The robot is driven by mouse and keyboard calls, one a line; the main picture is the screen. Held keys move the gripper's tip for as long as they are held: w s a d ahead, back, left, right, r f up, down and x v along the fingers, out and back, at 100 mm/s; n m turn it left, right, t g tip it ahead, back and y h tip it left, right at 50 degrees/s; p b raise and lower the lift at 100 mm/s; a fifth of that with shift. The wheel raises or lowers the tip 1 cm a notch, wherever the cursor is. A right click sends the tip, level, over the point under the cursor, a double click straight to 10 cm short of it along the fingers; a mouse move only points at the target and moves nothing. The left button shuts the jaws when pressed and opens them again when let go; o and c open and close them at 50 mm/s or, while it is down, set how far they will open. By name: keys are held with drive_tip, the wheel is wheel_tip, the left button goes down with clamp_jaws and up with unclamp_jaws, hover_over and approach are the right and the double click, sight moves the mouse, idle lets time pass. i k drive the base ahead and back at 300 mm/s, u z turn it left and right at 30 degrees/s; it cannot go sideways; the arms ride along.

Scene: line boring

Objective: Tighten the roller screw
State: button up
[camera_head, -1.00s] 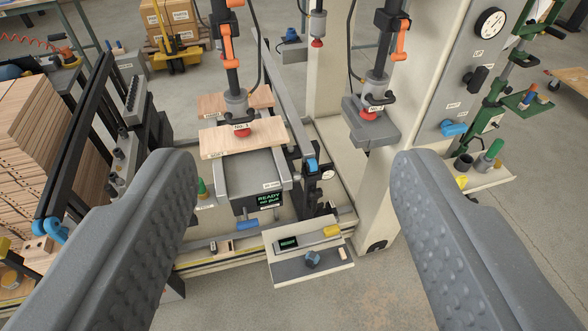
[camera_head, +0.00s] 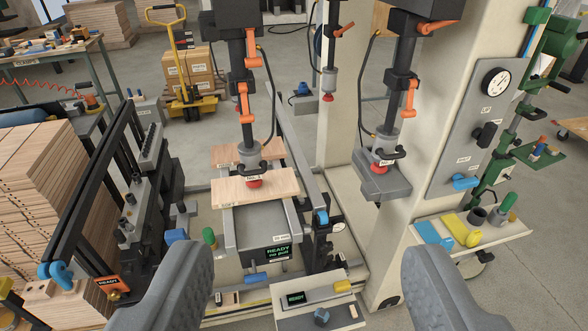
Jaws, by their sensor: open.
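My gripper (camera_head: 310,255) is open and empty, its two grey ribbed fingers wide apart at the lower edge of the picture. Between and beyond them stands the boring machine with a light wooden board (camera_head: 255,187) on its grey bed under a boring head (camera_head: 250,150). I cannot tell which part is the roller screw. A blue knob (camera_head: 322,217) sits at the front end of the right-hand fence rail. Another blue clamp-like part (camera_head: 57,271) sits at the front end of the black rail on the left. My fingers touch none of these.
A control box (camera_head: 320,297) with a blue knob stands low in front. A tray (camera_head: 485,238) with blue, yellow and green-handled items juts from the column (camera_head: 480,120) at right. Stacked boards (camera_head: 35,190) fill the left. A pallet truck (camera_head: 175,60) stands behind.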

sight(307, 229)
drive_tip(key=k, duration=2)
drive_tip(key=u, duration=0.8)
drive_tip(key=i, duration=2.5)
drive_tip(key=z, duration=0.75)
drive_tip(key=i, duration=0.35)
drive_tip(key=z, duration=0.2)
